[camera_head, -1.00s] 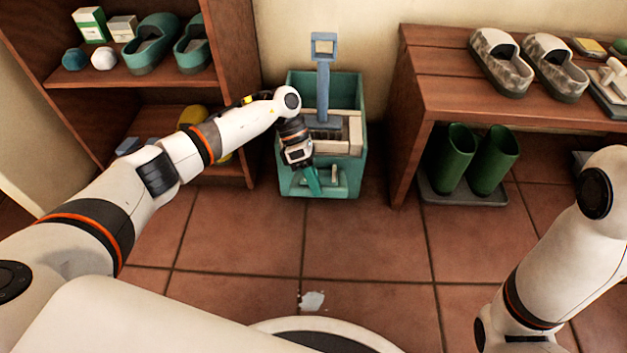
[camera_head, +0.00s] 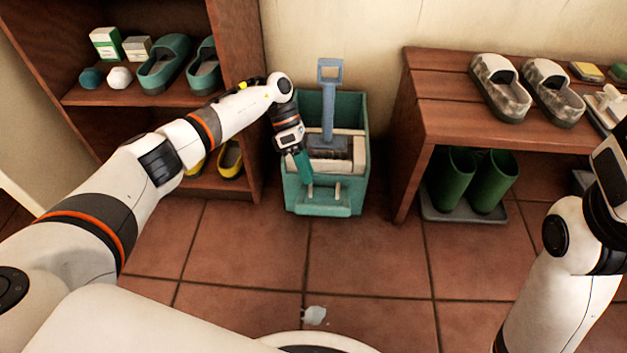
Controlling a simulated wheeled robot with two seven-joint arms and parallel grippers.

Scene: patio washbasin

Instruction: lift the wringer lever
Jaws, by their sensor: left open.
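The teal wringer bucket (camera_head: 361,145) stands on the tiles between two wooden shelves. A blue-grey upright handle with a square loop grip (camera_head: 329,72) rises from the wringer part inside it. A teal bar (camera_head: 324,208) with two pale brackets sits low on the bucket's front. I cannot tell for sure which of these is the wringer lever. My left gripper (camera_head: 305,168) is open and points down at the bucket's front left, just above the bar's left bracket. It looks empty; contact cannot be told.
A wooden shelf (camera_head: 233,50) with teal clogs stands left of the bucket, close to my left arm. A wooden bench (camera_head: 440,100) with patterned clogs stands right, with green boots (camera_head: 490,180) on a tray below. The floor in front is clear except for a pale patch (camera_head: 314,315).

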